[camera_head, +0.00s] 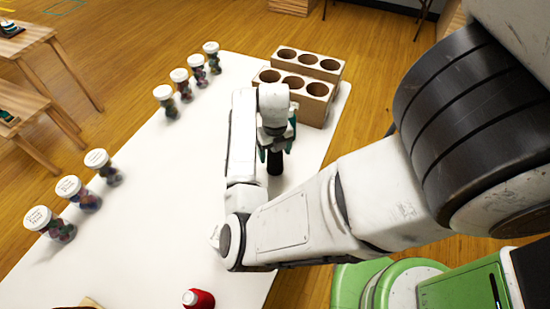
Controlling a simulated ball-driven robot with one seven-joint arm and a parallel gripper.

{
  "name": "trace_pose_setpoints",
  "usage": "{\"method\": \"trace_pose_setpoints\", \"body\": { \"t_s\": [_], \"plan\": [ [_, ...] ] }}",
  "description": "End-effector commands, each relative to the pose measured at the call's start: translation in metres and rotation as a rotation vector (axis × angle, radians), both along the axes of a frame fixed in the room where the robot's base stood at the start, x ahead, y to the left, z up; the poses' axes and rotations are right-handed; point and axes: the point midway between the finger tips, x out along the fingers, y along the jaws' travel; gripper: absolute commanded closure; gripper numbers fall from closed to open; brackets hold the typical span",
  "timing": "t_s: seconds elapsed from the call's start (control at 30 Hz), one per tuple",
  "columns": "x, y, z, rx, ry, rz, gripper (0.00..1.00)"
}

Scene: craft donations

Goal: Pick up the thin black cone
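A thin black cone (275,165) stands on the white table (185,150), right of the middle. Only its lower part shows; its top is hidden by my gripper. My gripper (275,150) is directly over the cone, pointing down, with its green-edged fingers on either side of the cone's upper part. I cannot tell whether the fingers touch it or stand apart from it. A red cone-shaped spool (201,300) with a white top stands at the table's near edge.
A cardboard holder with round holes (305,105) stands just behind my gripper. Several lidded jars (165,105) line the table's left side, with more nearer (68,190). The table's middle left is clear. Wooden tables (40,38) stand off to the left.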

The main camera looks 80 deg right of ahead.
Motion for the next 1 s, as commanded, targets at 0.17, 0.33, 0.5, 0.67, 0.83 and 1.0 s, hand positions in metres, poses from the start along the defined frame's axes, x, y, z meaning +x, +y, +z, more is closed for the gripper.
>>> {"method": "trace_pose_setpoints", "body": {
  "t_s": [0.17, 0.33, 0.5, 0.67, 0.83, 1.0],
  "plan": [
    [0.0, 0.0, 0.0, 0.0, 0.0, 0.0, 0.4],
    [0.0, 0.0, 0.0, 0.0, 0.0, 0.0, 0.56],
    [0.0, 0.0, 0.001, 0.0, 0.0, 0.0, 0.72],
    [0.0, 0.0, 0.001, 0.0, 0.0, 0.0, 0.78],
    [0.0, 0.0, 0.002, -0.001, -0.001, 0.0, 0.78],
    [0.001, -0.001, 0.011, -0.002, -0.001, 0.0, 0.78]
  ]
}}
